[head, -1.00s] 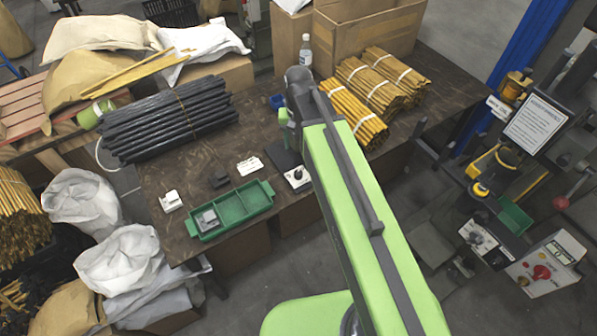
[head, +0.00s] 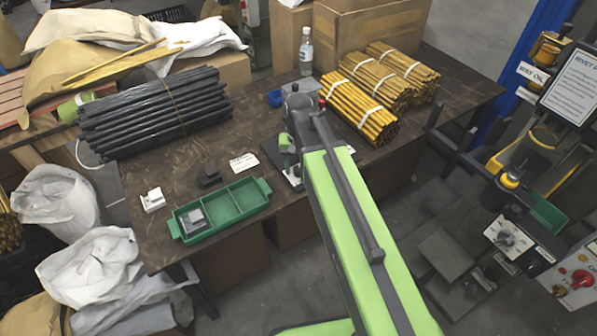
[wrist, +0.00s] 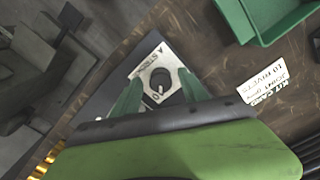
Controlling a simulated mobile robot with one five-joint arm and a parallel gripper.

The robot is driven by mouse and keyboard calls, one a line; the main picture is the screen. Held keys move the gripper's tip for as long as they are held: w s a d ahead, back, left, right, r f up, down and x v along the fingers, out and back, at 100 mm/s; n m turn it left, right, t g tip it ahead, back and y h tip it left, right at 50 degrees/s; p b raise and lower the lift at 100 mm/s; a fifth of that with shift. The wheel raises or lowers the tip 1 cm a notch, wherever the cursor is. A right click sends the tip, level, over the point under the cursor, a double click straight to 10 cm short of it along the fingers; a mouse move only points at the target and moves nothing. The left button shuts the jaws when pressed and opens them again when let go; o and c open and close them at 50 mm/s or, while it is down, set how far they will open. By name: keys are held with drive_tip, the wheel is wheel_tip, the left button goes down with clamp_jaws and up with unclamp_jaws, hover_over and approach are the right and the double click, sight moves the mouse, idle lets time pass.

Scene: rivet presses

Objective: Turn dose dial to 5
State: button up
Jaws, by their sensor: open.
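In the wrist view, a small pale metal plate with a round dark dial (wrist: 161,80) sits on a dark base at the table edge. The dial has a light pointer bar; its markings are too small to read surely. The two green fingers of my gripper (wrist: 158,90) are open, one on each side of the dial. I cannot tell whether they touch it. In the head view my gripper (head: 289,145) is over the front part of the table, and my arm hides most of the dial plate.
A green divided tray (head: 236,205) and a white card (head: 243,162) lie left of my gripper. Another dial panel (head: 508,238) is at the right, beyond a floor gap.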

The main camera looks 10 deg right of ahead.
drive_tip(key=shift+r, duration=0.1)
clamp_jaws()
drive_tip(key=shift+n, duration=0.3)
drive_tip(key=n, duration=1.3)
drive_tip(key=shift+d+n, duration=0.1)
drive_tip(key=shift+n, duration=0.2)
drive_tip(key=shift+w+n, duration=0.1)
drive_tip(key=shift+n, duration=1.8)
